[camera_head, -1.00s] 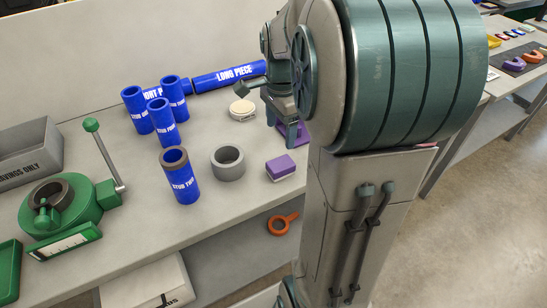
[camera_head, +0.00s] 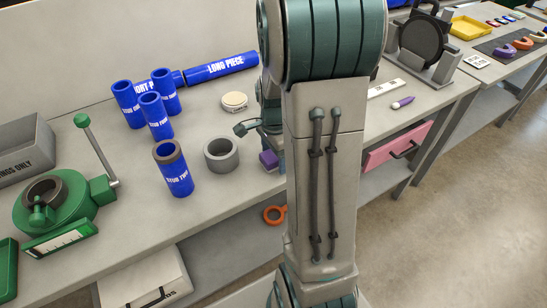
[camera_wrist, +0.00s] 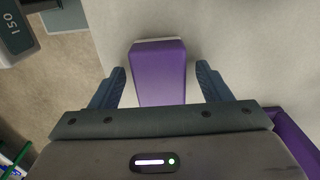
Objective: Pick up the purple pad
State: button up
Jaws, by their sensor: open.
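The purple pad (camera_head: 268,160) is a small block with a purple top and a pale base. It lies on the bench right of the grey ring, partly hidden by my arm. In the wrist view the pad (camera_wrist: 158,72) lies between the two blue-grey fingers of my gripper (camera_wrist: 160,80). The gripper is open, with a gap on each side of the pad, and no contact shows. How high the fingertips are above the bench is hard to tell. In the head view my arm hides most of the gripper.
A grey ring (camera_head: 221,154) stands close left of the pad, with a pale round disc (camera_head: 234,101) behind. Blue tubes (camera_head: 173,170) stand further left. A purple-edged item (camera_wrist: 297,142) shows lower right in the wrist view. An orange ring (camera_head: 274,214) is below the bench's front edge.

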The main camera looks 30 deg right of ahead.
jog(key=shift+f, duration=0.1)
jog(key=shift+c, duration=0.3)
jog(key=c, duration=1)
jog(key=shift+r, duration=0.55)
jog(key=r, duration=0.1)
jog(key=d+r, duration=0.1)
jog(key=r, duration=0.1)
jog(key=shift+w+r+b, duration=0.1)
jog(key=shift+r+b, duration=0.2)
jog(key=w+d+r, duration=0.1)
jog(key=d+r, duration=0.5)
jog(key=d, duration=0.4)
jog(key=shift+w+d+r+b, duration=0.15)
jog(key=shift+w+d+b, duration=0.1)
jog(key=shift+w+b, duration=0.15)
